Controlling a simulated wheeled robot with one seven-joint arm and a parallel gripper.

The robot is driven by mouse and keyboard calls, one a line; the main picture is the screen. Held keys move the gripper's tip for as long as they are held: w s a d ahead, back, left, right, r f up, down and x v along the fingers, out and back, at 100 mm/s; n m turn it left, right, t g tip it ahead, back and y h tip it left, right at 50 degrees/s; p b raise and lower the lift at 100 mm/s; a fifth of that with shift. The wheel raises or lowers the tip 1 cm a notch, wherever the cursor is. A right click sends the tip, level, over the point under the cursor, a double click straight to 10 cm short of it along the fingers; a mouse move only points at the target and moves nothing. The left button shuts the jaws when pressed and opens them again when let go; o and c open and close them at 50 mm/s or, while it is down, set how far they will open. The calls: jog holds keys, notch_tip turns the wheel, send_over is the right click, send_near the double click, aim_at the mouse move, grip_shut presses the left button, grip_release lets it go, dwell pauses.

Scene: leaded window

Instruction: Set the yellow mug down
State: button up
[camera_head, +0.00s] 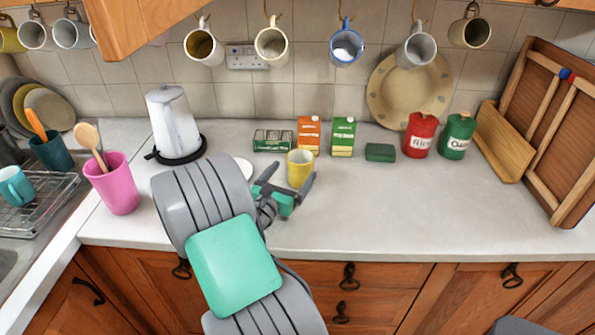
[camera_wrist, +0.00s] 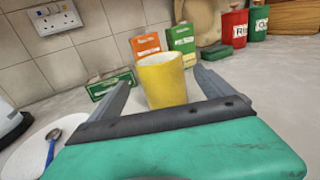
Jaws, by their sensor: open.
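The yellow mug (camera_head: 300,169) stands upright on the pale worktop (camera_head: 420,210), in front of the orange and green cartons. In the wrist view the yellow mug (camera_wrist: 162,80) is between the fingers of my gripper (camera_wrist: 160,85), towards their tips. My gripper (camera_head: 288,178) is open, with a finger on either side of the mug. In the wrist view gaps show between the mug and both fingers.
An orange carton (camera_head: 309,134), a green carton (camera_head: 343,137) and a green box (camera_head: 272,140) stand just behind the mug. A white kettle (camera_head: 173,124) is to the left. Red (camera_head: 420,134) and green (camera_head: 457,136) canisters stand right. The worktop's front right is clear.

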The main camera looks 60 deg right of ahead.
aim_at(305, 156)
jog(key=d, duration=0.4)
jog(key=d+p, duration=0.1)
jog(key=d, duration=0.3)
jog(key=shift+w+d+r+p, duration=0.15)
jog(key=shift+d+p, duration=0.15)
jog(key=shift+d, duration=0.3)
jog(key=shift+w, duration=0.1)
jog(key=shift+c, duration=0.5)
jog(key=c, duration=1.9)
